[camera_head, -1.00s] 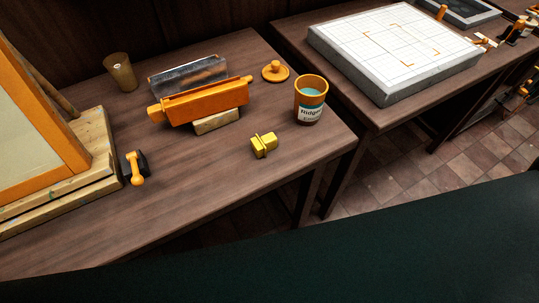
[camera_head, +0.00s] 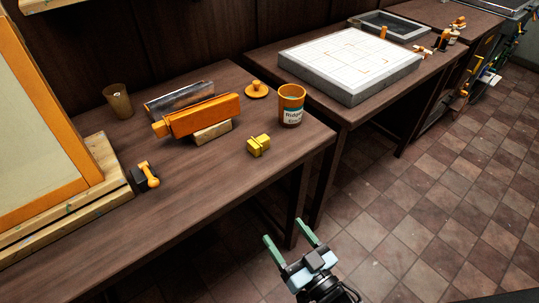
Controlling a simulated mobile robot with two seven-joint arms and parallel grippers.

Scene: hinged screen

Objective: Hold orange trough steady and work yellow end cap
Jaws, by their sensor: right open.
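My right gripper (camera_head: 287,231) is at the bottom centre, in front of the table over the floor. Its two green fingers are spread and empty, well short of the cap. My left gripper is out of view.
An orange labelled tub (camera_head: 291,106) and an orange knobbed disc (camera_head: 257,91) stand behind the cap. A brown cup (camera_head: 117,101), an orange-handled tool (camera_head: 147,174) and a framed screen (camera_head: 38,120) occupy the left. The table's front middle is clear.

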